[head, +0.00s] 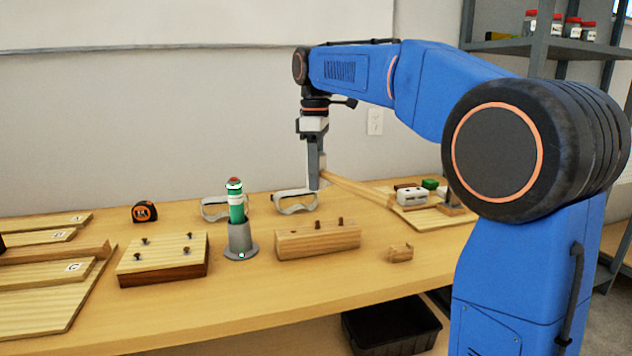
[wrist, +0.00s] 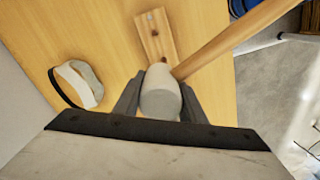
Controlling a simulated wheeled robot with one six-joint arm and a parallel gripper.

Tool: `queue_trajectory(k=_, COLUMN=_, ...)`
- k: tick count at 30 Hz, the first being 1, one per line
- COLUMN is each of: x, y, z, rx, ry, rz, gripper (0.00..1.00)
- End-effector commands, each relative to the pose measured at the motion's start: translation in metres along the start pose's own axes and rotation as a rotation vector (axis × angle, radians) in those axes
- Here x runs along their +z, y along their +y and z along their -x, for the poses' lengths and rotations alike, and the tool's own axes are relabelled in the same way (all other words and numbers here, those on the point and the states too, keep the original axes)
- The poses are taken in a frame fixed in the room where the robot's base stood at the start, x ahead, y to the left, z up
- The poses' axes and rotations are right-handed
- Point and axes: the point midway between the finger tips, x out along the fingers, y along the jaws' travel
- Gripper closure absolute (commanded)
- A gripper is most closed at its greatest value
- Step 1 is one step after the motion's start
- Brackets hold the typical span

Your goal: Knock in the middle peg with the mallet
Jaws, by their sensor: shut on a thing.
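My gripper (head: 316,182) is shut on the mallet, high above the table and behind the peg block. In the wrist view the mallet's pale grey head (wrist: 160,95) sits between the two fingers. Its wooden handle (head: 358,190) slants down to the right in the head view. The wooden peg block (head: 300,246) lies on the table; it also shows in the wrist view (wrist: 152,35), beyond the mallet head. The middle peg (head: 317,224) is a short dark stub on its top. Another dark peg (head: 340,222) stands to its right. The mallet head is apart from the pegs.
A board with several screws (head: 160,262) is farther left. Goggles (head: 295,203) lie behind. A small wooden piece (head: 400,252) lies at the right. The table's front is clear.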

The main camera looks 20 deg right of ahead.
Motion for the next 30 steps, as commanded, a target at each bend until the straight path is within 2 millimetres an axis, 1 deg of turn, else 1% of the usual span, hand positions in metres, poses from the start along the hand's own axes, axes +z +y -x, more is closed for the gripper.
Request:
queue_trajectory(k=4, x=0.0, y=0.0, z=0.002, rx=0.0, ry=0.0, rz=0.0, gripper=1.0)
queue_trajectory(k=8, x=0.0, y=0.0, z=-0.002, rx=0.0, ry=0.0, rz=0.0, gripper=1.0)
queue_trajectory(k=21, x=0.0, y=0.0, z=-0.035, rx=0.0, ry=0.0, rz=0.0, gripper=1.0)
queue_trajectory(k=30, x=0.0, y=0.0, z=-0.037, rx=0.001, ry=0.001, rz=0.0, gripper=1.0)
